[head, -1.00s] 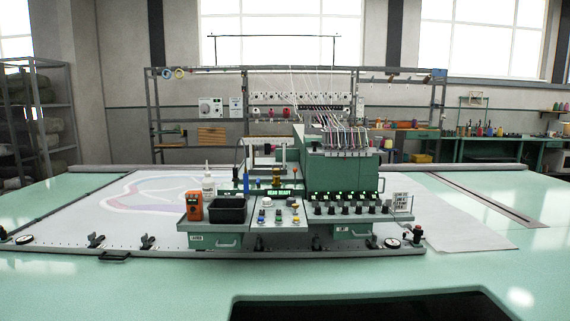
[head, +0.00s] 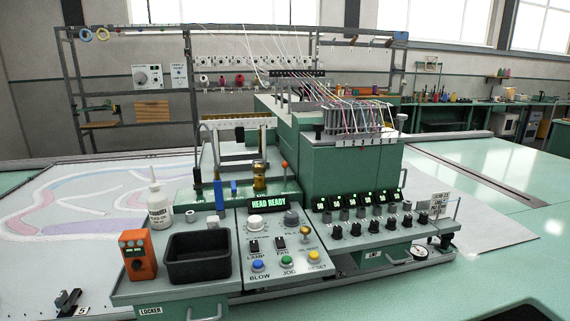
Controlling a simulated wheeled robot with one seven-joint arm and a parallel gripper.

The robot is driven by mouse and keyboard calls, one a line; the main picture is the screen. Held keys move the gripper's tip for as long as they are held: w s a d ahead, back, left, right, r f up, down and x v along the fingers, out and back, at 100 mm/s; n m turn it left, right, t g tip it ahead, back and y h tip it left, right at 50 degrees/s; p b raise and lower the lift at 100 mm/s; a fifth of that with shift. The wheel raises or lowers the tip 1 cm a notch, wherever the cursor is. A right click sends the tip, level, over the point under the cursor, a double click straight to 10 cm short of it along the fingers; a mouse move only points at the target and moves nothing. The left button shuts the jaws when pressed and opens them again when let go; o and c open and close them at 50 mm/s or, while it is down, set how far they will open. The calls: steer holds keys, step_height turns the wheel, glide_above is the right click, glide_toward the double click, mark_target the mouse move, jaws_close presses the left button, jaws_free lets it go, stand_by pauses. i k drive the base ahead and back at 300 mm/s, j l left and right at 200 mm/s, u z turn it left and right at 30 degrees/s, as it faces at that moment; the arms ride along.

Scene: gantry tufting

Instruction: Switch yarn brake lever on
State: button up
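The control panel (head: 290,279) is in the middle of the head view, on the front of the green machine head. A thin upright lever with an orange ball tip (head: 284,164) stands behind the panel, beside the lit HEAD READY display (head: 268,203). A tan-tipped lever (head: 305,231) sits at the panel's right side, with a label too small to read. Two black switches marked LAMP (head: 254,246) and FAN (head: 280,242) are on the panel. I cannot tell which control is the yarn brake lever or its setting. My gripper is not in view.
Blue, green and yellow buttons line the panel's front. Left of it are a black bin (head: 198,258), an orange handheld device (head: 138,255) and a white bottle (head: 159,205). A row of black knobs (head: 370,226) is to the right. The green table (head: 490,270) at front right is mostly clear.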

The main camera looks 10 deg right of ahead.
mark_target(285, 165)
steer(key=i+l, duration=0.45)
steer(key=l, duration=0.3)
steer(key=i+l+u, duration=0.1)
steer(key=i+l, duration=0.15)
steer(key=l+u, duration=0.1)
steer(key=u, duration=1.05)
